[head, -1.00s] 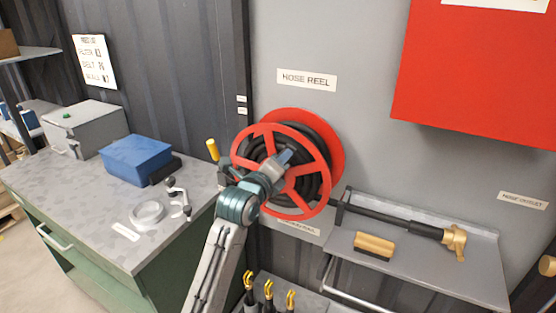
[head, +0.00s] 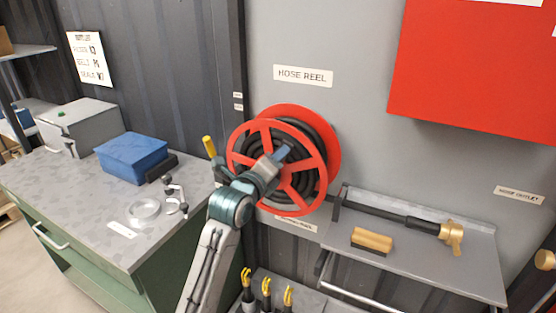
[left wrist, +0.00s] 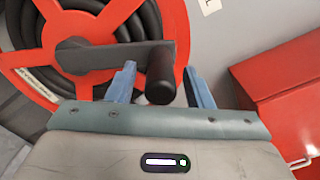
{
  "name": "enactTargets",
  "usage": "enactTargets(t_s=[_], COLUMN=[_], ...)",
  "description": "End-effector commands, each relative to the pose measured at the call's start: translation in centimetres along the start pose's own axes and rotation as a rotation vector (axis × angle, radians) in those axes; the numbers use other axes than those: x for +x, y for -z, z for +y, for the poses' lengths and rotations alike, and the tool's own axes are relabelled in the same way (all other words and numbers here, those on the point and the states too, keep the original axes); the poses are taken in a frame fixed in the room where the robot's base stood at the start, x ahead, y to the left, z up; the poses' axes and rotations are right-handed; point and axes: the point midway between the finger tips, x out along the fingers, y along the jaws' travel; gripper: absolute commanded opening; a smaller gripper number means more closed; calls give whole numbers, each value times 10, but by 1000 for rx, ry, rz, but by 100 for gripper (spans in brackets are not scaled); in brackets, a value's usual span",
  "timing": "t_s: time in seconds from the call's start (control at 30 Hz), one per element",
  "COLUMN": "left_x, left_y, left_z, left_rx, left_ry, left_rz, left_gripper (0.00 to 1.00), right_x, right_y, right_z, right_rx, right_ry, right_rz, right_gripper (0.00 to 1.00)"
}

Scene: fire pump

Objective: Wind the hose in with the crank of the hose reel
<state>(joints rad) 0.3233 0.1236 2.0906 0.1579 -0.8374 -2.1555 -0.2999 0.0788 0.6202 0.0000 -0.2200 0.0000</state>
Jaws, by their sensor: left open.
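The red hose reel (head: 235,150) hangs on the grey wall with black hose (head: 306,190) wound on it. In the left wrist view, the grey crank arm (left wrist: 110,57) crosses the reel's face and ends in a black crank handle (left wrist: 160,78). My left gripper (head: 282,154) is in front of the reel and partly hides its hub and the crank. Its blue fingers (left wrist: 160,86) are open, one on each side of the handle, with visible gaps. My right gripper is not in view.
A yellow-tipped lever (head: 209,146) stands left of the reel. A grey shelf (head: 440,270) at right holds a black pipe with a brass nozzle (head: 451,233) and a wooden-backed brush (head: 372,240). A red box (head: 470,75) is above. The workbench (head: 75,200) is at left.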

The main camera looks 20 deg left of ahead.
Motion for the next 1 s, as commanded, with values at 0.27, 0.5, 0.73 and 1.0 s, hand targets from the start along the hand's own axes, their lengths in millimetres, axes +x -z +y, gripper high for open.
enactTargets(t_s=[0.27,0.5,0.73,1.0], left_x=[-57,-88,-94,-93], left_y=[3,2,1,1], left_z=[3,2,0,0], left_rx=[4,2,0,0], left_ry=[1,0,-1,-1], left_rz=[0,1,2,2], left_gripper=[47,47,47,47], right_x=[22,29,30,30], right_y=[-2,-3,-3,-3], right_z=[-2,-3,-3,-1], right_rx=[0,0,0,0], right_ry=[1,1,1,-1], right_rz=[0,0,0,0], right_gripper=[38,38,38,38])
